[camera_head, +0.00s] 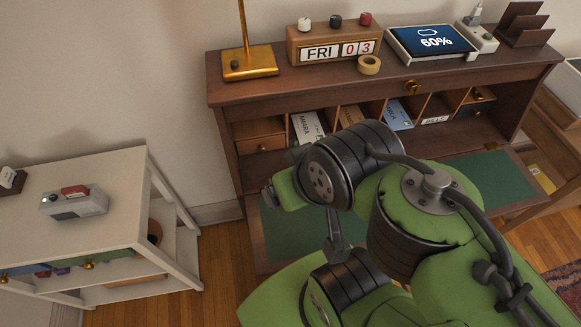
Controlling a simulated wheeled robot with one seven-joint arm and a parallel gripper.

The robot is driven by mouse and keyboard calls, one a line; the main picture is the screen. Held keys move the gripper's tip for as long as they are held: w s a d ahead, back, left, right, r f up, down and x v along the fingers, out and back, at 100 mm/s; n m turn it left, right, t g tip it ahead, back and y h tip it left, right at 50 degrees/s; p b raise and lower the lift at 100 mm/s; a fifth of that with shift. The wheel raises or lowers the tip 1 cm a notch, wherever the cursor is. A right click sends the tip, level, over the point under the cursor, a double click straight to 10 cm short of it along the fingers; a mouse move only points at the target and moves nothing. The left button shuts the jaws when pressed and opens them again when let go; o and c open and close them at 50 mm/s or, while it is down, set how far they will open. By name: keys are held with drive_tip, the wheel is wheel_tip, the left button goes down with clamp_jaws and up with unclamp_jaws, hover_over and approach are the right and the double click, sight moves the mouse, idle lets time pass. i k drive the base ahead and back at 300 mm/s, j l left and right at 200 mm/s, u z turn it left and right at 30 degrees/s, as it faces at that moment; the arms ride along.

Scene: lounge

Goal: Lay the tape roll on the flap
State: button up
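The tape roll (369,71) is a small tan ring lying on the top of the wooden writing desk (300,84), in front of the calendar block. The flap (490,178) is folded down at the desk's front, with a green panel in a brown wooden frame. Its left part (288,238) also shows, and my green and black arm hides its middle. I cannot make out my gripper's fingers; the arm is in front of the flap, below the tape roll in the picture.
A brass lamp (250,65), the calendar block (334,45), a tablet on a stand (430,40) and a brown rack (522,24) share the desk top. Pigeonholes below hold envelopes (307,126). A white shelf unit (110,165) stands left, with open floor (222,255) between.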

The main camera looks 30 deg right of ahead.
sight(340, 215)
drive_tip(key=k+l+u, duration=0.15)
drive_tip(key=u, duration=0.2)
drive_tip(key=k+l+u, duration=0.2)
drive_tip(key=l+u, duration=0.15)
drive_tip(key=k+l+u, duration=0.2)
drive_tip(key=u, duration=0.15)
